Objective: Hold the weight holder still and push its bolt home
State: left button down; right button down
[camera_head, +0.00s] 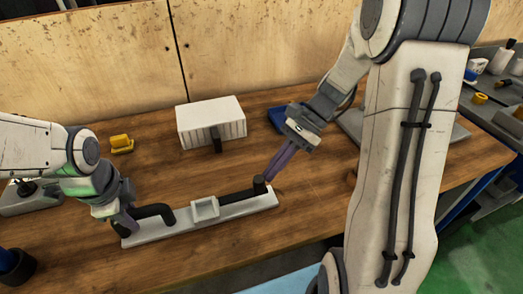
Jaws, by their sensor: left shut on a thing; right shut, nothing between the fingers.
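The weight holder is a long pale bar (185,229) lying on the wooden table, with a small square cup (204,208) in its middle and a bent black handle (155,211) at its left end. The bolt (238,197) is a black rod along the bar's right part, with an upright black knob (259,185) near the right end. My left gripper (128,222) is shut on the holder's left end, by the handle; its exact grip is partly hidden. My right gripper (270,177) is shut and empty, its purple fingers slanting down to the right side of the knob. Whether they touch it is unclear.
A white ribbed box (211,121) stands behind the holder, with a small dark object (216,139) at its front. A yellow part (121,143) lies at the back left. A blue item (279,117) lies behind my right gripper. Table is clear in front of the bar.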

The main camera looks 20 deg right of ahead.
jog(key=shift+a, duration=1.7)
jog(key=d, duration=0.1)
jog(key=w+d, duration=0.1)
jog(key=d, duration=0.2)
jog(key=shift+w+d+r, duration=0.15)
jog(key=shift+d+r, duration=0.15)
jog(key=shift+d, duration=0.1)
jog(key=v, duration=0.9)
pick_arm(q)
jog(key=c, duration=0.5)
grip_release()
